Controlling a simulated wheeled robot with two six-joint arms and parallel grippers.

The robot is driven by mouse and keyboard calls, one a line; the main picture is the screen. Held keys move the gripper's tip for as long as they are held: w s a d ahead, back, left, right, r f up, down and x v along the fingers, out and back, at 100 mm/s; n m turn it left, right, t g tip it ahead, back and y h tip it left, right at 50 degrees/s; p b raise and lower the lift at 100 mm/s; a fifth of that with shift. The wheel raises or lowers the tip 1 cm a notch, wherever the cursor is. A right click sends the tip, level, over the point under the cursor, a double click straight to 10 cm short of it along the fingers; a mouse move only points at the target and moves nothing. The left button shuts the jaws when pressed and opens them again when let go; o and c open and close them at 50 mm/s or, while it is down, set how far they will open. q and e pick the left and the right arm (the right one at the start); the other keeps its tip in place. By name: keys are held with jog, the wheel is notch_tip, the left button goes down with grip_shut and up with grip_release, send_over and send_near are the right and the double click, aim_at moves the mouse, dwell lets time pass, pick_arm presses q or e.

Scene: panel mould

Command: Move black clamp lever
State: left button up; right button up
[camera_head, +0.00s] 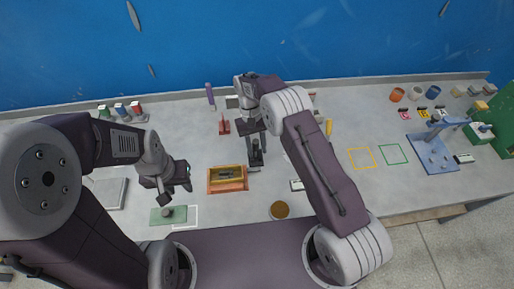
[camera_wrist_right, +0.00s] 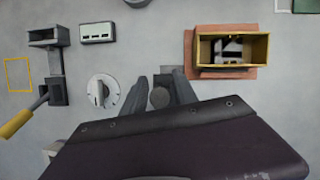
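The black clamp lever (camera_head: 256,158) stands on the grey bench just right of the mould box, below my right gripper (camera_head: 252,138) in the head view. The fingers are apart, with a narrow gap on each side of the knob. The lever's lower part is partly hidden by the gripper. My left gripper (camera_head: 178,186) hangs above the green plate (camera_head: 180,215) at the front left; its opening is unclear.
The yellow mould box (camera_wrist_right: 232,68) sits on an orange base beside the lever. A white dial (camera_wrist_right: 101,91) and a yellow-handled tool (camera_wrist_right: 18,122) are on the other side. A blue fixture (camera_head: 437,160) stands at right. Yellow (camera_head: 362,158) and green outlined squares are empty.

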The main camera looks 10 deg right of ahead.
dwell(0.3)
jog(key=shift+w+r, duration=0.2)
jog(key=shift+r, duration=0.05)
jog(key=v, duration=0.8)
jog(key=shift+r, duration=0.2)
